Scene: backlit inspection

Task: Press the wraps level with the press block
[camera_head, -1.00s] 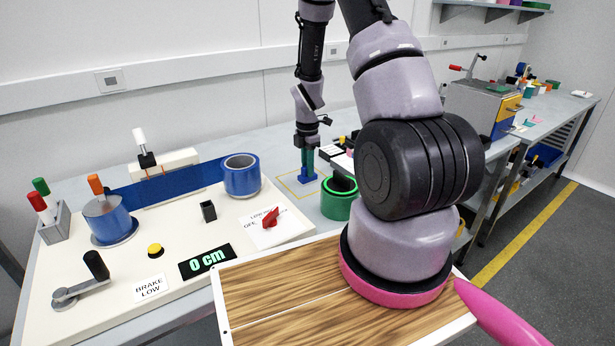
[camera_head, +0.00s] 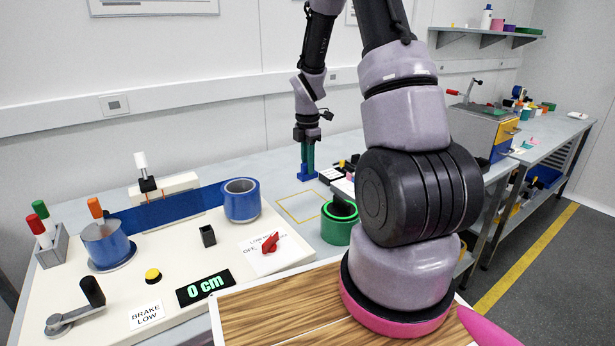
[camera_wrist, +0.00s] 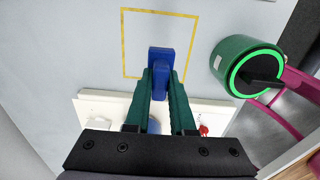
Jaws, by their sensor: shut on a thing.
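My gripper (camera_head: 307,152) is shut on a blue block (camera_head: 307,172), which I take to be the press block. In the wrist view the block (camera_wrist: 160,65) shows between and beyond the green fingers (camera_wrist: 161,85). It appears to hang above the table, by the yellow outline. A blue roll (camera_head: 241,200) stands on the cream panel at the left. A blue band (camera_head: 165,207) runs from it to a second blue roll (camera_head: 107,245). I cannot tell whether the wraps on either roll are level.
A green round container or roll (camera_head: 340,228) stands just right of the yellow outline (camera_head: 300,219); its dark inside shows in the wrist view (camera_wrist: 245,70). The panel holds a red knob (camera_head: 270,243), a crank (camera_head: 75,308) and a display (camera_head: 204,287) reading 0 cm. The outlined area looks clear.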

